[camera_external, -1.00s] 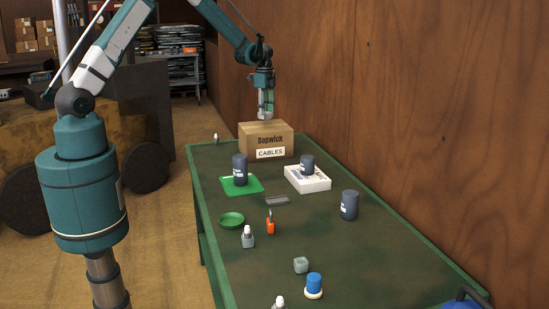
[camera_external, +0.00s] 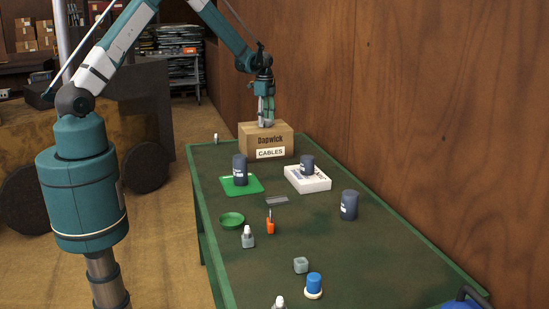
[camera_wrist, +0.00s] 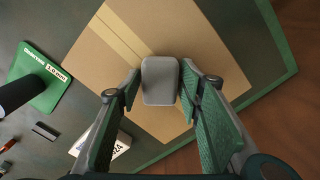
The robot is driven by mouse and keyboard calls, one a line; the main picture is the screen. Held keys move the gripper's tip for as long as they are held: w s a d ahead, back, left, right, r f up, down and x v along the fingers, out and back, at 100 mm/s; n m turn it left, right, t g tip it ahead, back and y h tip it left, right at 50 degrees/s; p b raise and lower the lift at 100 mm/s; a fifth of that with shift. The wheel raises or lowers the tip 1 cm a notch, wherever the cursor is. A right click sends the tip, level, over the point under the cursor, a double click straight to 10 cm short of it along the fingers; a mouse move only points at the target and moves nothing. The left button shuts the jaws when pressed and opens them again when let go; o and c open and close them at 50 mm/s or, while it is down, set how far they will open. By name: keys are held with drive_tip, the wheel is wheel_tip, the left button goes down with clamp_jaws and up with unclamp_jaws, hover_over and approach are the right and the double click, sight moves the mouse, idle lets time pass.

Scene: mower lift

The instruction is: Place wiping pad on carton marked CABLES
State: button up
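The carton (camera_external: 250,139) marked CABLES stands closed at the far end of the green table. Its taped top (camera_wrist: 107,45) fills much of the wrist view. The wiping pad, a grey rounded block (camera_wrist: 160,82), shows between my fingertips over the carton top. My gripper (camera_external: 266,124) points down at the carton; in the wrist view my gripper (camera_wrist: 160,75) has a fingertip against each side of the pad. Whether the pad's underside touches the carton cannot be told.
A dark canister (camera_external: 240,168) stands on a green mat (camera_external: 256,186), and another (camera_external: 307,164) on a white box (camera_external: 315,185). A third canister (camera_external: 349,205) stands to the right. Small bottles and a green dish (camera_external: 231,219) are nearer. A wooden wall runs along the right.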

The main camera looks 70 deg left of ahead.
drive_tip(key=shift+o, duration=0.5)
drive_tip(key=shift+r, duration=0.3)
wheel_tip(320, 180, up, 12)
drive_tip(key=shift+b, duration=0.4)
drive_tip(key=shift+f, duration=0.1)
idle(0.5)
